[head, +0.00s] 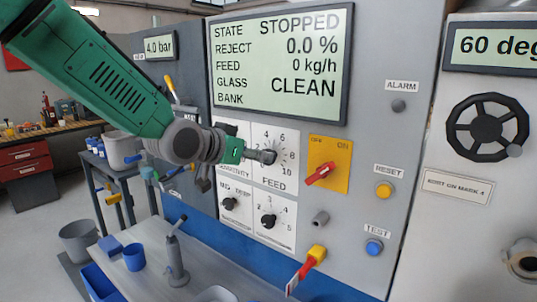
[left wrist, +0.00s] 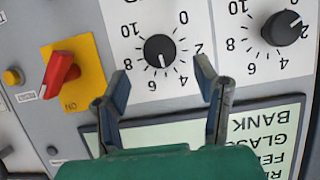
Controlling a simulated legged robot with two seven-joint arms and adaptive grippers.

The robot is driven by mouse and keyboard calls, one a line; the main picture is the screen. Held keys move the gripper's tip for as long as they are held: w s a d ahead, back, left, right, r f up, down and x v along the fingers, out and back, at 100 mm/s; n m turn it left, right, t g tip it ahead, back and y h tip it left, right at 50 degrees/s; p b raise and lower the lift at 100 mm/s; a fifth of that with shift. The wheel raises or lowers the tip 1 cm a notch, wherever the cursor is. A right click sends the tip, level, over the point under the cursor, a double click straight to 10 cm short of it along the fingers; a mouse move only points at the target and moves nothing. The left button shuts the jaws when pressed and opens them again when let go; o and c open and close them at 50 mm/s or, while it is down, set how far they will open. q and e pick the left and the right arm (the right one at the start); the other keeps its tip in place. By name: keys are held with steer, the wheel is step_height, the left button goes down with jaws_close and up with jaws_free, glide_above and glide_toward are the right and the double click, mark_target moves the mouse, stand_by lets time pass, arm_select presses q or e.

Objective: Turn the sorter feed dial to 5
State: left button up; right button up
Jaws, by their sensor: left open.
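The feed dial (left wrist: 160,51) is a black round knob on a white numbered plate in the left wrist view. Its white pointer mark faces the picture's bottom, between the 6 and the number right of it. In the head view the feed dial (head: 268,156) is largely hidden by my left gripper (head: 250,154), which reaches the panel from the left. In the left wrist view my left gripper (left wrist: 163,85) is open and empty. Its fingertips straddle the dial in the picture; the dial shows beyond them, and I see no contact. My right gripper is not in view.
Another black dial (left wrist: 285,28) sits beside the feed dial. A red switch on a yellow plate (head: 329,163) is on the other side. A display (head: 281,62) reads STOPPED, feed 0 kg/h. Small dials (head: 268,221) and a red-yellow lever (head: 307,268) lie below.

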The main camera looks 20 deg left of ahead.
arm_select(q)
steer(key=shift+p+x, duration=0.45)
steer(key=shift+x, duration=2.6)
steer(key=shift+a, duration=0.1)
steer(key=shift+c, duration=0.5)
steer(key=c, duration=1.1)
